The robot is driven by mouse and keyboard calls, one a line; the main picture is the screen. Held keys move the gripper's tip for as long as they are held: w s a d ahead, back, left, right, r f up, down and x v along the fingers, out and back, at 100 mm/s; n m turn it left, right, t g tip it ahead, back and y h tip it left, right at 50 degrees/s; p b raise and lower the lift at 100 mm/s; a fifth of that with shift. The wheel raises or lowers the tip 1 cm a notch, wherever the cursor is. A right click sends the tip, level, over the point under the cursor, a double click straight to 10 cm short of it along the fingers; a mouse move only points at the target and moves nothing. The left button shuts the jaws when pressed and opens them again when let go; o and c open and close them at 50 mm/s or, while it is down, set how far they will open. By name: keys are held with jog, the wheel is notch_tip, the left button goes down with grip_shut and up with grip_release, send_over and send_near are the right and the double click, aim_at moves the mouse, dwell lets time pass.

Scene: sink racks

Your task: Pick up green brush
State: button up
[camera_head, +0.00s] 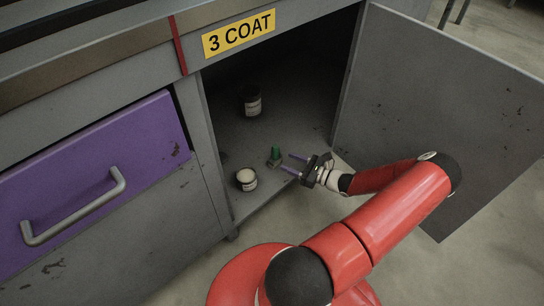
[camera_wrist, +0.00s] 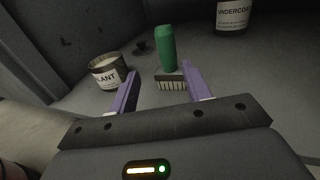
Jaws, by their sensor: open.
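The green brush (camera_head: 275,154) stands upright on the cabinet floor, handle up and bristles down. In the wrist view the brush (camera_wrist: 166,50) shows its green handle above a dark head with pale bristles, straight ahead of the opening between my fingers. My gripper (camera_head: 287,164) is open, with its two purple fingers pointing left into the cabinet toward the brush. In the wrist view my gripper (camera_wrist: 158,80) has empty space between its fingers. The brush is just beyond the fingertips, apart from them as far as I can tell.
An open can (camera_head: 246,180) stands left of the brush near the cabinet's front edge. A dark can with a white label (camera_head: 252,104) stands farther back. The open cabinet door (camera_head: 435,110) is at the right, beside my arm. A purple drawer (camera_head: 95,170) is shut at the left.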

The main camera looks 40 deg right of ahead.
aim_at(279, 156)
jog(key=shift+d+f+m+h, duration=0.25)
jog(key=shift+f+m+h, duration=0.05)
jog(key=shift+f+m, duration=0.1)
jog(key=shift+w, duration=0.45)
jog(key=b+x, duration=0.1)
jog(key=x, duration=0.5)
jog(key=shift+w+r, duration=0.15)
jog(key=shift+w, duration=0.25)
jog(key=c, duration=1.1)
jog(key=shift+o, duration=0.2)
jog(key=shift+r, duration=0.1)
